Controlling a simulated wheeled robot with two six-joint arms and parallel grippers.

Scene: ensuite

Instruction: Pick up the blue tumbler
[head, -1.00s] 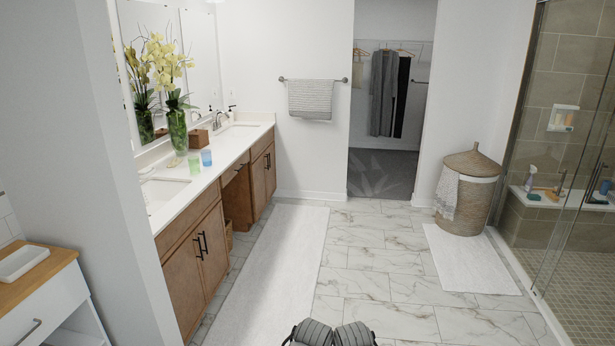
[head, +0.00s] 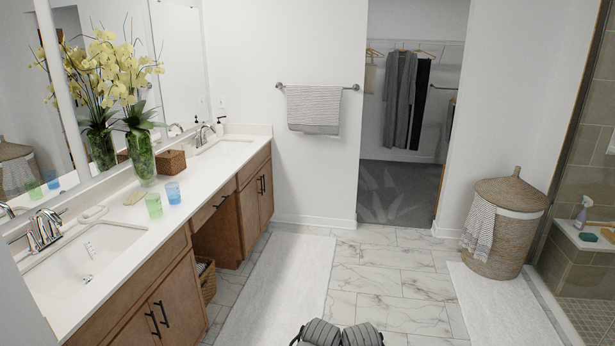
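The blue tumbler (head: 173,193) stands upright on the white vanity counter (head: 117,233) in the left part of the head view. A green tumbler (head: 154,206) stands close beside it, to its left and a little nearer. Dark grey ribbed parts show at the bottom centre edge, well away from the tumbler, and seem to be mine. Neither gripper's fingers can be made out.
Near the tumblers are a glass vase (head: 141,158) with yellow orchids, a brown woven box (head: 171,161) and a sink (head: 82,258). A wicker hamper (head: 505,224) stands at the right. The white rug (head: 279,285) along the vanity is clear.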

